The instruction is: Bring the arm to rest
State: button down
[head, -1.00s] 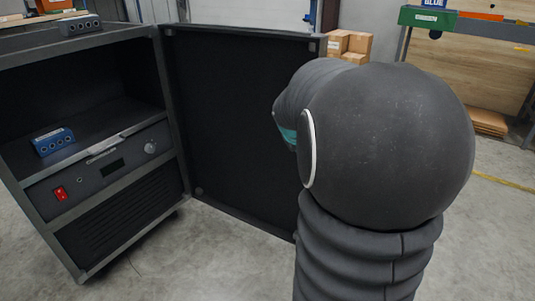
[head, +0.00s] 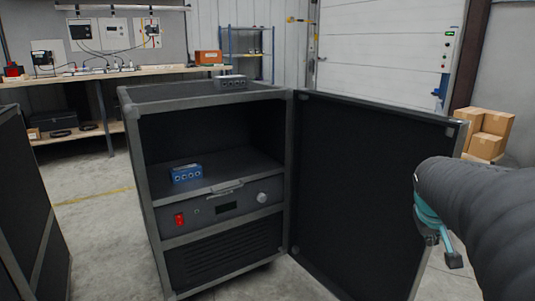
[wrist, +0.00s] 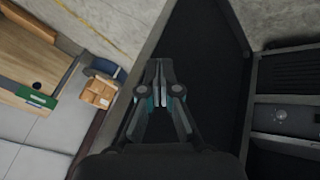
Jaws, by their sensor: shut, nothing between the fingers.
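My gripper (wrist: 167,80) is shut and empty in the wrist view, its two fingers together in front of the dark open door. In the head view, my dark-sleeved arm comes in from the right edge, and part of the gripper (head: 448,255) hangs at its end by the outer edge of the cabinet door (head: 355,175). I cannot tell whether they touch. The black cabinet (head: 215,98) stands in the middle with this door swung open to the right. The wrist view also shows the door (wrist: 205,50).
A blue box (head: 186,174) sits on the cabinet shelf and a grey one (head: 231,81) on top. Cardboard boxes (head: 489,128) are stacked behind the door at right. A dark case (head: 30,215) stands at left. A workbench (head: 75,78) lines the back. Floor between case and cabinet is clear.

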jog(key=s+a+f+y, duration=0.1)
jog(key=s+a, duration=0.3)
jog(key=a, duration=0.4)
jog(key=s+a+f+n+t+y, duration=0.1)
jog(key=s+a+y, duration=0.1)
jog(key=s+a, duration=0.3)
jog(key=s+a+f+n+y, duration=0.1)
jog(key=s+a, duration=0.4)
jog(key=a, duration=0.7)
jog(key=shift+a+f+y, duration=0.25)
jog(key=shift+f+y, duration=0.3)
jog(key=shift+y, duration=0.05)
jog(key=shift+s, duration=0.1)
